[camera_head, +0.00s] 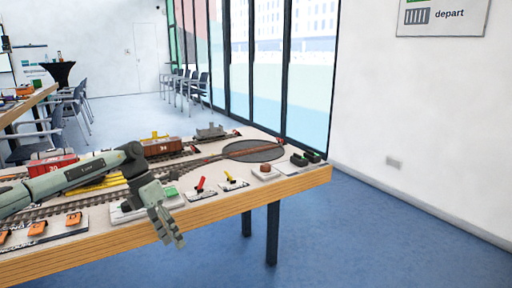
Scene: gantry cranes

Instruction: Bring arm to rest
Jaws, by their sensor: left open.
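My left arm comes in from the left, low over the model railway table (300,182). My left gripper (174,240) is open and empty, with its fingers pointing down in front of the table's front edge. Just behind it on the table is a control plate with a green block (171,191), partly hidden by the gripper. My right gripper is not in view.
Red (200,185) and yellow (230,177) levers stand along the front edge. Orange switches (74,218) lie at left. A brown wagon (162,147) and a round turntable (253,151) sit further back. Floor at right (370,230) is free.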

